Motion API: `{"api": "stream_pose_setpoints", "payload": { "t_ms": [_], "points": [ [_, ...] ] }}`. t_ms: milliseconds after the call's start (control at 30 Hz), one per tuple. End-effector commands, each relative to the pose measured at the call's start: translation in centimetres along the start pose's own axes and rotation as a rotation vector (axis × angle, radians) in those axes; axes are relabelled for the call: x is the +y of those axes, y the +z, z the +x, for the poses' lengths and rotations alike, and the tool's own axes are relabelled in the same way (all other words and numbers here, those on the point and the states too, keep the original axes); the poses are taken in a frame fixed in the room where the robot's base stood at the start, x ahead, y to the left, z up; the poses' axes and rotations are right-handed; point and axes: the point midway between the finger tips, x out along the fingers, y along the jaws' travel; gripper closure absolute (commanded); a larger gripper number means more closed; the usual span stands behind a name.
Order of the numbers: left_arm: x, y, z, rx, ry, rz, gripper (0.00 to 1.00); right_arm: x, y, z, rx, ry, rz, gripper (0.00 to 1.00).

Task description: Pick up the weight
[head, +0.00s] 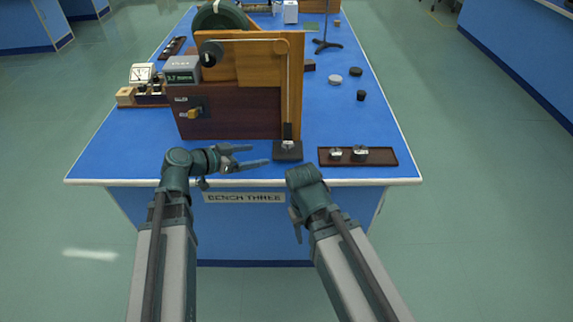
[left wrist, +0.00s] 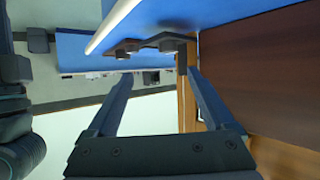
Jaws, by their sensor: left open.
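Two small metal weights, a left one (head: 336,153) and a right one (head: 360,153), sit on a dark tray (head: 384,158) at the front right of the bench. Left of the tray, a small dark hanger piece (head: 288,132) stands on a dark base (head: 288,155) below a string. I cannot tell which piece is the task's weight. My left gripper (head: 259,155) is open and empty, pointing right towards the base, with a gap between. In the left wrist view, dark pieces (left wrist: 166,42) lie beyond its spread fingers. My right gripper (head: 296,222) hangs by the front edge; its jaws are unclear.
The blue bench (head: 120,160) carries a wooden apparatus (head: 245,112) close behind my left gripper. A digital readout (head: 182,70) and a dial meter (head: 142,73) stand at left. Dark discs (head: 361,95) lie at right. The bench's right side is mostly clear.

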Motion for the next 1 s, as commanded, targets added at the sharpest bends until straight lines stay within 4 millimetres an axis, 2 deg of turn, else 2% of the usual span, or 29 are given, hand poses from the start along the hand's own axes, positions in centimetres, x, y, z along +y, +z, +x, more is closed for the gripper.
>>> {"api": "stream_pose_setpoints", "payload": {
  "t_ms": [67,233,367,600,700,1000],
  "points": [
    [-0.8,-0.1,-0.3,0.030,-0.019,0.014,0.13,0.0,-0.1,0.4,0.000,0.000,0.000,0.50],
    [-1.0,-0.3,-0.2,0.040,-0.023,0.023,0.13,0.0,-0.1,0.4,0.000,0.000,0.000,0.50],
    [-1.1,-0.2,1.8,0.040,-0.020,0.024,0.13,-0.1,-0.1,1.4,0.000,0.000,0.000,0.50],
    [-1.2,-0.3,6.3,0.038,-0.019,0.023,0.13,-0.3,-0.2,3.1,0.000,0.000,0.000,0.50],
    [-1.2,-0.4,7.4,0.038,-0.020,0.023,0.13,-0.3,-0.2,3.5,0.000,0.000,0.000,0.50],
    [-1.1,-0.6,8.3,0.038,-0.021,0.021,0.13,-0.3,-0.2,3.6,0.000,0.000,0.000,0.50]
  ]
}}
